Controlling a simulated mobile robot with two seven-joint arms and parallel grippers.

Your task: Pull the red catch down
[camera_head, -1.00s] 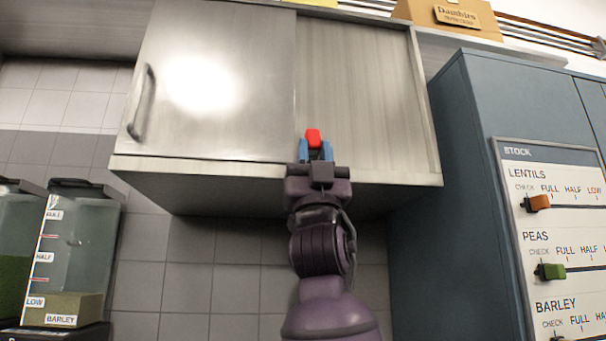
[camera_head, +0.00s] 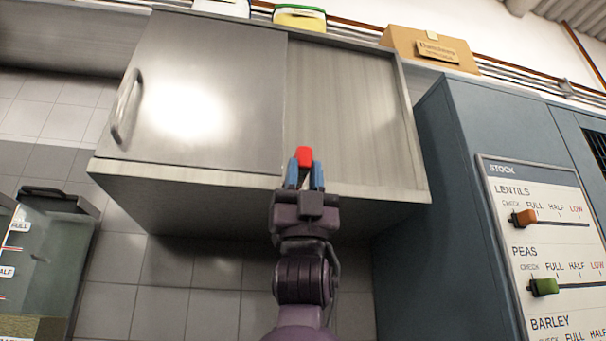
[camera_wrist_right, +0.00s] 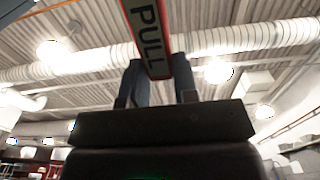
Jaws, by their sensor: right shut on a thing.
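The red catch (camera_head: 304,155) shows as a small red block in front of the lower edge of a wall cabinet, just right of the metal door's edge. My right gripper (camera_head: 305,175) comes up from below, its blue fingers on either side of the catch and shut on it. In the right wrist view the catch is a red-edged strip (camera_wrist_right: 147,35) marked PULL, with its lower end between the dark fingers of my right gripper (camera_wrist_right: 160,85). How the catch joins the cabinet is hidden. My left gripper is not in view.
The metal door (camera_head: 200,90) with a curved handle (camera_head: 126,106) covers the cabinet's left part. A plain panel (camera_head: 350,110) is at right. A blue tall cupboard (camera_head: 440,200) with a STOCK board (camera_head: 500,171) stands at right. A clear bin (camera_head: 50,260) is at lower left.

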